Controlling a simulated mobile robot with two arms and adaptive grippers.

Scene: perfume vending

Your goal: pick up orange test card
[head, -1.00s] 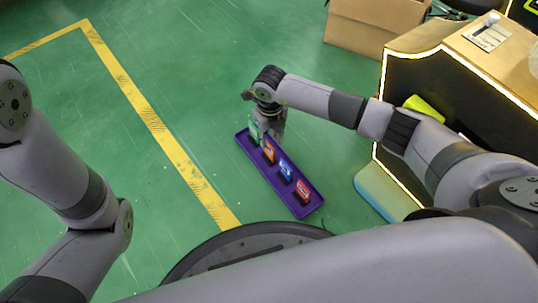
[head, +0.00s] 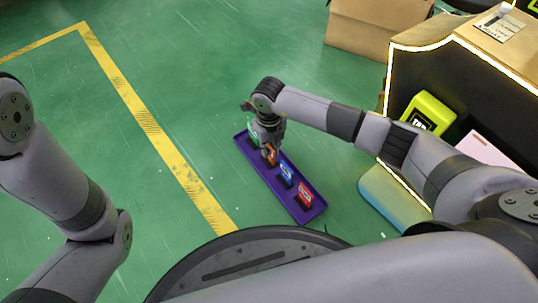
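A purple tray (head: 311,213) lies on the green floor. In it stand a green card (head: 252,133), an orange card (head: 271,156), a blue card (head: 286,172) and a red card (head: 304,194) in a row. My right gripper (head: 268,151) points down at the orange card and partly covers it. I cannot tell whether its fingers are apart or closed on the card. The orange card appears to be still at its place in the row. My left arm shows at the left, but its gripper is out of view.
A dark counter with a wooden top and lit edge (head: 452,43) stands at the right, holding a yellow-green item (head: 428,112). A cardboard box (head: 372,27) stands at the back. A yellow floor line (head: 150,128) runs left of the tray. The floor around the tray's left is clear.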

